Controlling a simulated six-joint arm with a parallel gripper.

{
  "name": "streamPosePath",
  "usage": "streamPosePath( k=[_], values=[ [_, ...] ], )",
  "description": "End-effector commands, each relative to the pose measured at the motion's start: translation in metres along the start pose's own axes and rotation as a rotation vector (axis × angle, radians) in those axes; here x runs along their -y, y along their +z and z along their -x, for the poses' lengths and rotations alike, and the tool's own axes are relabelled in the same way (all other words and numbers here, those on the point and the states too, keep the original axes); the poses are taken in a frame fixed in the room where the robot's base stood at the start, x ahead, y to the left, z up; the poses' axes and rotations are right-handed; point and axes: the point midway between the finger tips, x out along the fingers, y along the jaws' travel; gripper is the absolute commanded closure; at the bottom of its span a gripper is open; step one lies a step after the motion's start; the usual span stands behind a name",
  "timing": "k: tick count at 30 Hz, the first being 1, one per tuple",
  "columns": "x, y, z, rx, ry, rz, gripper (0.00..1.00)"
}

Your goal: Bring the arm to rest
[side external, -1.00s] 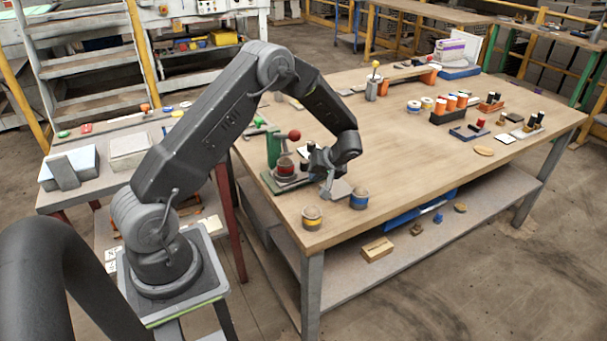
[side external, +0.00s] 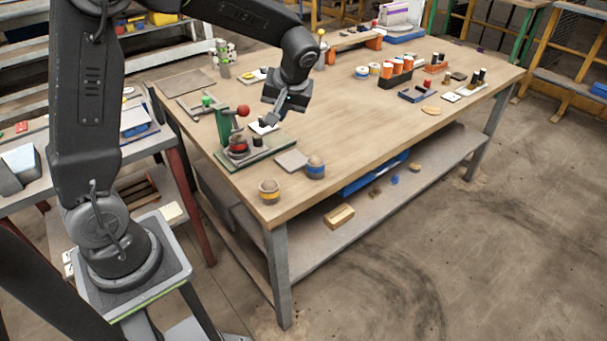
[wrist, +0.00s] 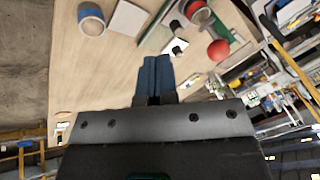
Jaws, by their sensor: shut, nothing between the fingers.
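My gripper (side external: 282,112) is raised above the wooden table (side external: 370,125), a little right of and above the green press fixture with the red ball knob (side external: 242,111). In the wrist view my gripper (wrist: 155,60) shows its two fingers together with nothing between them. It is clear of the fixture, whose red knob also shows in the wrist view (wrist: 218,50).
Orange cylinders in a black rack (side external: 397,72) stand farther back. The table's middle is clear.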

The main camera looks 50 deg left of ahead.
Motion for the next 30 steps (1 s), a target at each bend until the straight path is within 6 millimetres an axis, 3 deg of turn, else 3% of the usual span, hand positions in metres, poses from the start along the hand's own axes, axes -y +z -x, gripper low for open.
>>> streamPosePath(
  k=[1, 6, 12, 21, 30],
  values=[
    [0.009, 0.012, 0.019, -0.008, 0.049, -0.044, 1.0],
    [0.034, 0.053, 0.064, -0.037, 0.199, -0.209, 1.0],
    [0.063, 0.108, 0.099, -0.114, 0.37, -0.404, 1.0],
    [0.093, 0.175, 0.116, -0.265, 0.561, -0.639, 1.0],
    [0.098, 0.19, 0.116, -0.311, 0.604, -0.7, 1.0]
  ],
)
